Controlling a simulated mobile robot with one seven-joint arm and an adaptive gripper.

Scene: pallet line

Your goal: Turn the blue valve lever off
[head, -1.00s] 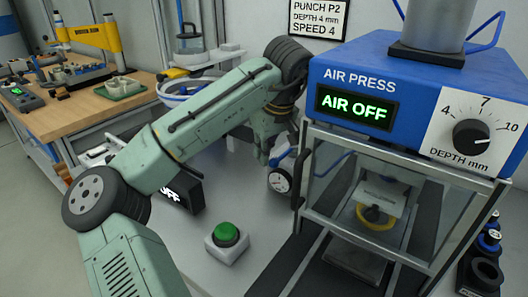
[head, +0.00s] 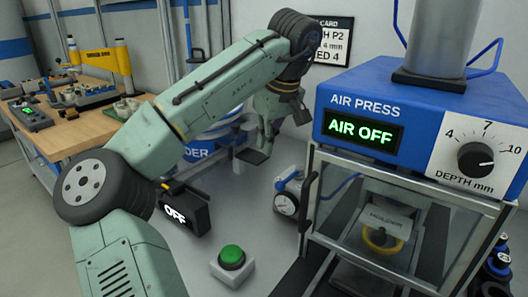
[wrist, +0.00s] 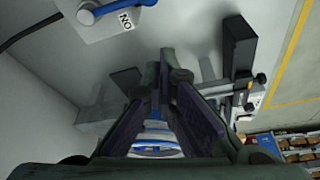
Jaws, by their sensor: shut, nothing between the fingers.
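The blue valve lever (wrist: 112,10) shows at the top left edge of the wrist view. Its round hub sits on a pale plate, and its arm points right beside an ON label (wrist: 125,20). In the head view, blue parts (head: 288,180) show by the gauge beside the press; the lever's angle cannot be told there. My gripper (wrist: 165,58) is shut and empty, with its dark fingers converging, apart from the lever. In the head view my gripper (head: 262,150) hangs above the bench, left of and above the gauge.
The air press (head: 350,92) reads AIR OFF and stands at right. A round gauge (head: 286,204) is beside it. A green button (head: 232,256) and a black box reading OFF (head: 183,212) are on the bench. A blue-and-white bucket (head: 203,140) stands behind my arm.

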